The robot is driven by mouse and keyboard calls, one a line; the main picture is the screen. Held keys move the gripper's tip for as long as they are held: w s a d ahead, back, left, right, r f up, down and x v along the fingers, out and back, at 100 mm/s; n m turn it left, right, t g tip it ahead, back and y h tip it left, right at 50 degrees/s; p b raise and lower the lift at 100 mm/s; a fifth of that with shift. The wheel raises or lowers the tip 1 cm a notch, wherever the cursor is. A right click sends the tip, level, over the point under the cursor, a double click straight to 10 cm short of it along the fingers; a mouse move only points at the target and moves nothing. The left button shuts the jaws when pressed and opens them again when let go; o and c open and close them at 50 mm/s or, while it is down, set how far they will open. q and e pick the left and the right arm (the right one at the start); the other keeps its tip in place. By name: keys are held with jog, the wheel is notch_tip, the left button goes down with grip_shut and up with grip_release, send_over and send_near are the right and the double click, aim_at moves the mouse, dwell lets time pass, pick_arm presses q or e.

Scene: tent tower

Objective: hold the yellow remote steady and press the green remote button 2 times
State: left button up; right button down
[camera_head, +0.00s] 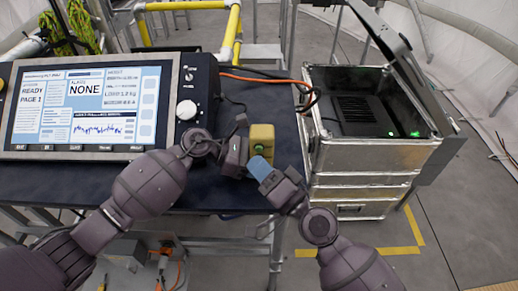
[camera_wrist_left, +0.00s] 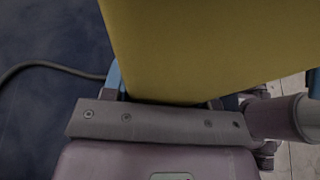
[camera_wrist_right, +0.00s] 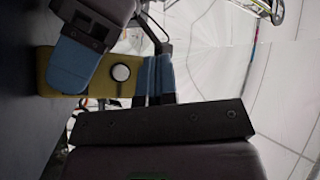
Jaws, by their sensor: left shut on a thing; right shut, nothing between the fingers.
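The yellow remote (camera_head: 262,135) stands upright over the right part of the dark table in the head view. My left gripper (camera_head: 241,154) is shut on it from the left. In the left wrist view its yellow body (camera_wrist_left: 200,45) fills the upper middle. In the right wrist view the remote (camera_wrist_right: 101,85) shows a round whitish button (camera_wrist_right: 121,72) with a dark rim, and a blue left finger lies across it. I see no green on the button. My right gripper (camera_head: 260,167) is shut and empty, its blue fingertips (camera_wrist_right: 154,60) close beside the button; contact is unclear.
A monitor console (camera_head: 90,105) with a white knob stands on the table (camera_head: 235,100) at the left. An open metal case (camera_head: 365,150) with small green lights stands right of the table. Orange and black cables run between them.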

jog(key=shift+w, duration=0.15)
jog(key=shift+w, duration=0.25)
jog(key=shift+w, duration=0.4)
dwell(0.7)
jog(key=shift+s, duration=3.35)
pick_arm(q)
jog(key=o, duration=1.2)
